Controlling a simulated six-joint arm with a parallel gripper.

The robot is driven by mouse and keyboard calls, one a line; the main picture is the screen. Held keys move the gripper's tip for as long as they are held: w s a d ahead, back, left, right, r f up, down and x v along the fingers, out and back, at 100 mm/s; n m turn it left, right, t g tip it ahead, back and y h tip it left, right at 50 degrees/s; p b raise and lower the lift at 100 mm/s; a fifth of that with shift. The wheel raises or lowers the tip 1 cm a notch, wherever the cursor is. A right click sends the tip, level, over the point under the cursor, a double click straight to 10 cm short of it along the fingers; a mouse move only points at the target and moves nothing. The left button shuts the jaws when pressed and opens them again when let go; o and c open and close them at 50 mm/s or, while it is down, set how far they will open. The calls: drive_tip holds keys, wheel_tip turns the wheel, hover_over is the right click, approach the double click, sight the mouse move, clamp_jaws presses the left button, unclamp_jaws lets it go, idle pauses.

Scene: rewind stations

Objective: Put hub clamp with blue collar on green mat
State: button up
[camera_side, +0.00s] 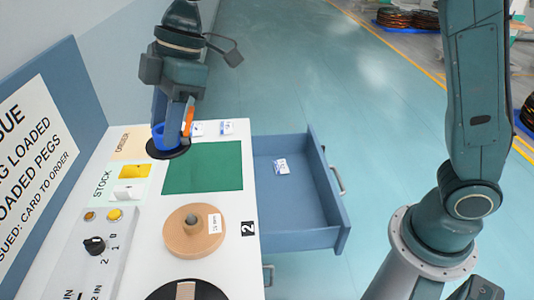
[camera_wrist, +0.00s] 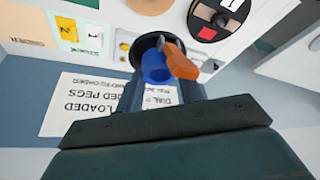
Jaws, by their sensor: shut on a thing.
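The hub clamp (camera_side: 158,137) has a blue collar, a black round flange and an orange lever (camera_side: 188,118). My gripper (camera_side: 172,118) is shut on it and points down at the far end of the white station top. The clamp is just beyond the far left corner of the green mat (camera_side: 205,168), which is bare. I cannot tell whether the flange touches the surface. In the wrist view the blue collar (camera_wrist: 155,66) and orange lever (camera_wrist: 182,62) show between the jaws, partly hidden by them.
A tan wooden disc with a peg (camera_side: 180,235) sits nearer than the mat, with a black disc (camera_side: 188,291) in front. An open blue drawer (camera_side: 300,212) juts out right, holding a small card (camera_side: 282,166). Stock cards (camera_side: 135,171) lie left. A blue sign wall (camera_side: 68,88) borders the left.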

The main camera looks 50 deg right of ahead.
drive_tip(key=shift+w, duration=0.1)
drive_tip(key=shift+w+d, duration=0.25)
drive_tip(key=shift+w, duration=0.25)
drive_tip(key=w+d+f, duration=0.4)
drive_tip(key=w+d, duration=1)
drive_tip(key=shift+w+d, duration=0.3)
drive_tip(key=shift+d, duration=0.1)
drive_tip(key=shift+f, duration=0.2)
wheel_tip(320, 180, down, 20)
drive_tip(key=shift+r, duration=0.15)
